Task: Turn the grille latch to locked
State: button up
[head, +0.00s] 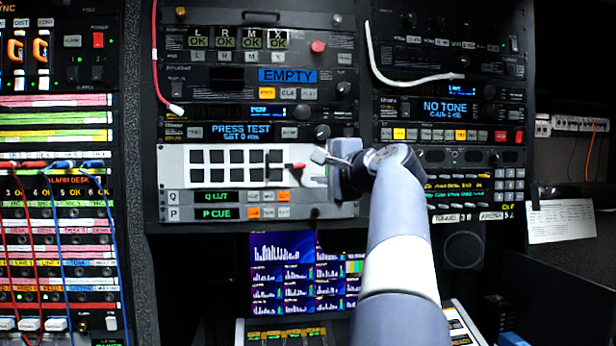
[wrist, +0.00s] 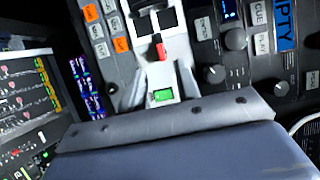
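The grille (head: 218,170) is a white panel with rows of black square openings in the middle rack. The red latch (head: 297,166) sits at its right end and lies roughly horizontal; it also shows in the wrist view (wrist: 160,48). My gripper (head: 322,168) is at the right end of the panel, just right of the latch. In the wrist view my gripper's (wrist: 161,78) two fingers stand apart with nothing held between them. The latch is just beyond the fingertips, and I cannot tell whether they touch it. A small green marking (wrist: 163,95) shows between the fingers.
Above the grille is a PRESS TEST unit (head: 240,133) with knobs. Below are Q CUT and P CUE rows (head: 215,196) with lit buttons. A monitor (head: 285,270) stands below the rack. Patch cables (head: 65,250) hang at the left, and a white cable (head: 400,78) at upper right.

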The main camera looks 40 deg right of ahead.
aim_at(299, 166)
jog(key=s, duration=0.3)
jog(key=shift+a, duration=0.25)
jog(key=shift+w, duration=0.1)
jog(key=w+p, duration=0.1)
jog(key=w, duration=0.2)
jog(key=w+d+p, duration=0.1)
jog(key=w, duration=0.3)
jog(key=w+p, duration=0.1)
jog(key=w, duration=0.2)
jog(key=shift+w+d+p, duration=0.3)
jog(key=shift+d+p, duration=0.05)
jog(key=shift+f+b, duration=0.1)
jog(key=shift+b, duration=0.2)
jog(key=shift+s, duration=0.1)
